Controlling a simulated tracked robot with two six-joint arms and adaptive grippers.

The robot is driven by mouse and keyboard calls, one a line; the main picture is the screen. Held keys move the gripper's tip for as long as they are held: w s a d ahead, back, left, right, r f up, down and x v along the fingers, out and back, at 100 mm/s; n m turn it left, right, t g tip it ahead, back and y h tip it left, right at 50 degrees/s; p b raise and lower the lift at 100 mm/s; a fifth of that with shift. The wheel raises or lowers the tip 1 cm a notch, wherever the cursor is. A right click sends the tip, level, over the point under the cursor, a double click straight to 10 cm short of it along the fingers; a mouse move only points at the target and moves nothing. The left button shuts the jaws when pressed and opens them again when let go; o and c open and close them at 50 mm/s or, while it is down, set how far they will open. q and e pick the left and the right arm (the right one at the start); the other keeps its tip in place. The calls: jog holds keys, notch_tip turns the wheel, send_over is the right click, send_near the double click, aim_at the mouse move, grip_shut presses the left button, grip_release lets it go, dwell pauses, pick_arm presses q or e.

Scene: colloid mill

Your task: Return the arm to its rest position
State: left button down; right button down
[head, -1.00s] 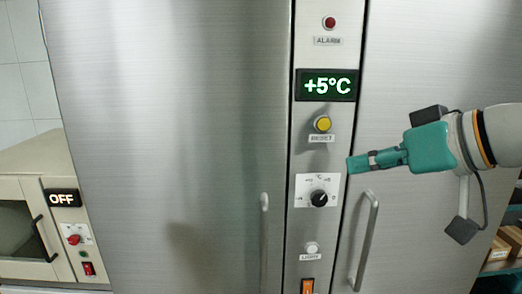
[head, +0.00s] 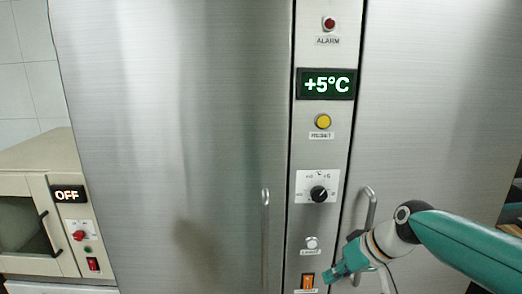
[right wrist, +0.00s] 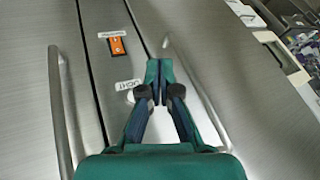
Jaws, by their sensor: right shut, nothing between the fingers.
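My right arm comes in from the lower right of the head view. The orange switch also shows there (right wrist: 117,46), and the white light button (right wrist: 131,97) is partly hidden by the fingers. My left gripper is not in view.
The steel cabinet's control strip carries a red alarm lamp (head: 328,24), a +5°C display (head: 326,84), a yellow reset button (head: 322,121) and a black dial (head: 318,194). A left door handle (head: 265,235) stands out. A beige oven (head: 40,160) with an OFF display stands at left.

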jog(key=s+f+m+g, duration=0.15)
jog(key=s+f, duration=0.25)
jog(key=f, duration=0.9)
jog(key=s+f+m+g, duration=0.1)
jog(key=s+f+g, duration=0.3)
jog(key=f, duration=0.9)
jog(key=s+a+f+m+t+h, duration=0.1)
jog(key=s+a+f+m+t, duration=0.1)
jog(key=s+f, duration=1.1)
jog(key=shift+s+a, duration=0.65)
jog(key=shift+s, duration=1.5)
jog(key=shift+f+m, duration=0.1)
jog(key=shift+m, duration=0.15)
